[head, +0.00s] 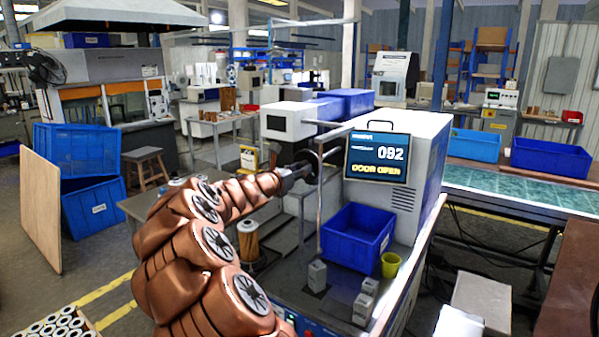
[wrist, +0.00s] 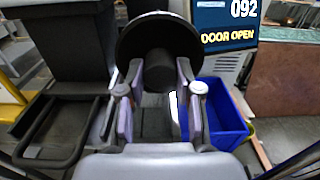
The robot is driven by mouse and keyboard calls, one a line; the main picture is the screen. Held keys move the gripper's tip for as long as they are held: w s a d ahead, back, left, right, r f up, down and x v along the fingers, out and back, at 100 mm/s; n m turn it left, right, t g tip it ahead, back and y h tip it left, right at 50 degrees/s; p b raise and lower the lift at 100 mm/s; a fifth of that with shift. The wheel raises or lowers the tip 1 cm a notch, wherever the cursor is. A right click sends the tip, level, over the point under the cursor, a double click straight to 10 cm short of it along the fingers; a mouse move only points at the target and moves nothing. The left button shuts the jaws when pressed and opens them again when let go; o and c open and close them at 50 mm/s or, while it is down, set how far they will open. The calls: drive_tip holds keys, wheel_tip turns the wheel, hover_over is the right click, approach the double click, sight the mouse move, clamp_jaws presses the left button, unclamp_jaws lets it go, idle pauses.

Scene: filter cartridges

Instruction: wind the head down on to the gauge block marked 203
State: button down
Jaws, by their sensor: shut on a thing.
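My gripper (head: 300,175) is at a dark round handwheel (head: 312,166) on the left of the white machine (head: 415,160). In the wrist view, its two fingers (wrist: 160,88) are closed on either side of the wheel's black knob (wrist: 159,72), in front of the dark disc (wrist: 140,38). The machine's display (head: 378,158) reads 092 and DOOR OPEN. Grey blocks stand on the machine's bed, one (head: 317,275) apart and others (head: 363,306) grouped near the front. I cannot read any marks on them. The contact under the head is hidden.
A blue bin (head: 357,235) and a yellow cup (head: 390,264) stand on the bed near the blocks. A tan filter cartridge (head: 245,241) stands behind my arm. Blue crates (head: 93,207) and a wooden board (head: 40,210) are at left. A conveyor (head: 530,190) lies at right.

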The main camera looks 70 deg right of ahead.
drive_tip(key=m+b, duration=0.4)
drive_tip(key=b, duration=0.1)
drive_tip(key=shift+f+b, duration=0.3)
drive_tip(key=shift+f, duration=0.05)
drive_tip(key=m+b, duration=0.7)
drive_tip(key=b, duration=0.2)
drive_tip(key=shift+w, duration=0.1)
drive_tip(key=m+b, duration=0.4)
drive_tip(key=shift+r+b, duration=0.1)
drive_tip(key=shift+b, duration=0.2)
drive_tip(key=m+b, duration=0.3)
drive_tip(key=b, duration=0.1)
drive_tip(key=shift+m, duration=0.3)
drive_tip(key=m+b, duration=0.2)
drive_tip(key=shift+r+b, duration=0.1)
drive_tip(key=shift+b, duration=0.3)
drive_tip(key=shift+r+m+t+b, duration=0.15)
drive_tip(key=shift+m+t+b, duration=0.15)
drive_tip(key=shift+m+b, duration=0.55)
drive_tip(key=shift+r+m, duration=0.15)
drive_tip(key=shift+m, duration=0.1)
